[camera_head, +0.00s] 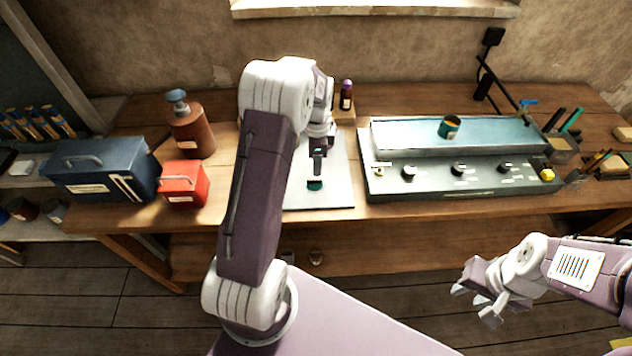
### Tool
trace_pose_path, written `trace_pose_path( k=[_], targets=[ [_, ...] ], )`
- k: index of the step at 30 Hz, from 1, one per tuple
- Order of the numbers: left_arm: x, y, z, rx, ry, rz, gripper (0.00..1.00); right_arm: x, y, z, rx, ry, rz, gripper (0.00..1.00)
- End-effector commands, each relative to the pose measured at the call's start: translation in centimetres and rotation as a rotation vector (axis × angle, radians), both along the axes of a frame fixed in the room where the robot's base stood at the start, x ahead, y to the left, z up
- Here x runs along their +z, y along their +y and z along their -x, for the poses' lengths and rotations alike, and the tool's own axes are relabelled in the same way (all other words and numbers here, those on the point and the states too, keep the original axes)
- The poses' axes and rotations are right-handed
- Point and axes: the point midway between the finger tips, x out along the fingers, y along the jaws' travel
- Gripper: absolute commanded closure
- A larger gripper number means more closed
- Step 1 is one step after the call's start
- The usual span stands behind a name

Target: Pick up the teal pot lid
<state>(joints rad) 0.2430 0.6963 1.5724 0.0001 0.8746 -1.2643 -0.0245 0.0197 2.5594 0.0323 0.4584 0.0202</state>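The teal pot lid (315,184) shows as a small teal piece on the pale board in the middle of the table. My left gripper (317,174) points down right above it, and its tips seem to meet the top of the lid. The fingers look close together, but they are small and seen nearly edge-on, so I cannot tell whether they grip it. A teal pot (449,131) with a yellow inside stands on the blue-grey panel to the right. My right gripper (476,303) is open and empty, in front of the table at the lower right.
The pale board (335,194) has free room around the lid. A control panel (480,182) with knobs lies to the right. A red box (185,184), a blue toolbox (95,170) and a brown bottle (193,134) stand at the left. My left arm hides part of the table.

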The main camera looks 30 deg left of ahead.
Motion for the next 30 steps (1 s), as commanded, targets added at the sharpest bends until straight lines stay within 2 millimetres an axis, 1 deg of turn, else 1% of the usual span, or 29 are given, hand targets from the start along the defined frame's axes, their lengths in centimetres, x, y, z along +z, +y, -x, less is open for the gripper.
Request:
trace_pose_path(
  k=[3,8,12,16,19,23,24,26,27,28,30],
  targets=[
    [-1.3,0.0,0.0,0.001,0.001,0.000,0.62,0.3,0.0,0.0,0.000,0.000,0.000,0.65],
    [-1.9,0.1,0.0,0.001,0.000,0.000,0.62,0.4,0.0,0.0,0.000,0.000,0.000,0.65],
    [-4.4,0.1,0.2,0.001,0.004,0.001,0.62,1.1,0.0,0.0,0.000,0.000,0.000,0.65],
    [-6.4,0.2,0.1,0.001,0.001,0.001,0.62,1.2,0.0,0.0,0.000,0.000,0.000,0.65],
    [-6.8,0.2,0.1,0.001,-0.001,-0.001,0.62,1.2,0.0,0.0,0.000,0.000,0.000,0.65],
    [-6.8,0.2,0.0,0.001,-0.002,-0.001,0.62,1.1,0.0,0.0,0.000,0.000,0.000,0.65],
    [-6.8,0.2,0.0,0.000,-0.002,-0.001,0.65,1.1,0.0,0.0,0.000,0.000,0.000,0.65],
    [-6.8,0.2,0.0,0.000,-0.002,-0.001,0.81,1.1,0.0,0.0,0.000,0.000,0.000,0.65],
    [-6.8,0.2,0.0,0.000,-0.002,-0.001,0.92,1.1,0.0,0.0,0.000,0.000,0.000,0.65],
    [-6.8,0.2,0.0,0.000,-0.002,-0.001,1.00,1.1,0.0,0.0,0.000,0.000,0.000,0.65],
    [-6.8,0.2,0.0,0.000,-0.002,-0.001,1.00,1.1,0.0,0.0,0.000,0.000,0.000,0.65]
  ],
)
